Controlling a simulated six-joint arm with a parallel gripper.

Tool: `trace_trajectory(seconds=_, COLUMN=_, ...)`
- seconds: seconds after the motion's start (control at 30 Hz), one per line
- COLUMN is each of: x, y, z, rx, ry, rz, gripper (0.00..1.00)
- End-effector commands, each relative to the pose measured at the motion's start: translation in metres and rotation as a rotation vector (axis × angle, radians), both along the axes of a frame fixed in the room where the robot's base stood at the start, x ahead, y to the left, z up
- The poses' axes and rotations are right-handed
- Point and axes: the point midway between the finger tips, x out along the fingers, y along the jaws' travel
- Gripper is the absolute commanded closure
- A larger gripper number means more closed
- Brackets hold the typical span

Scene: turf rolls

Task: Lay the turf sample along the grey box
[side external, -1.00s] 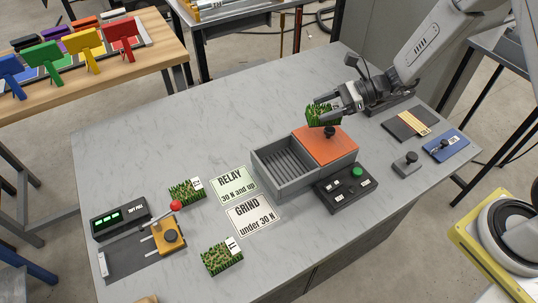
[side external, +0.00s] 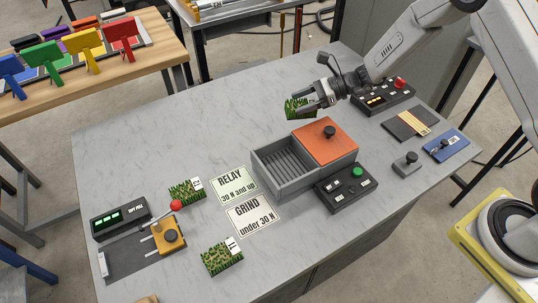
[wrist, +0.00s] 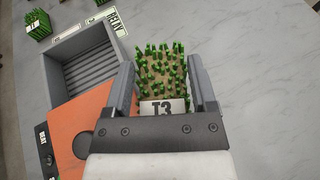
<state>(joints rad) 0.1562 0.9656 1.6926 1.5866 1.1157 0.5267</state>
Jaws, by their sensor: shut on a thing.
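My gripper (side external: 312,103) is shut on a green turf sample (side external: 294,110) and holds it in the air behind the grey box. In the wrist view the turf sample (wrist: 163,70), labelled T3, sits between both fingers. The grey box (side external: 297,183) has a slatted floor in its open left part and an orange cover (side external: 327,146) with a dark knob on its right part. In the wrist view the grey box (wrist: 84,44) lies to the left of the turf, apart from it.
Two other turf pieces lie on the table, one near the RELAY card (side external: 234,185) and one (side external: 222,260) below the GRIND card (side external: 251,214). A button panel (side external: 346,189) stands in front of the box. The tabletop behind and left of the box is clear.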

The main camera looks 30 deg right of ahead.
Motion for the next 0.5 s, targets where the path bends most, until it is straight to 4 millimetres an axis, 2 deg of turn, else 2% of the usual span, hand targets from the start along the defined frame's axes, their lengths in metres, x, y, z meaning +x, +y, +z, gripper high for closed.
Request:
trace_trajectory(seconds=0.1, x=0.013, y=0.002, z=-0.007, rx=0.000, ry=0.000, rz=0.001, gripper=0.93)
trace_trajectory(seconds=0.5, x=0.045, y=0.006, z=-0.048, rx=0.000, ry=0.002, rz=0.001, gripper=0.93)
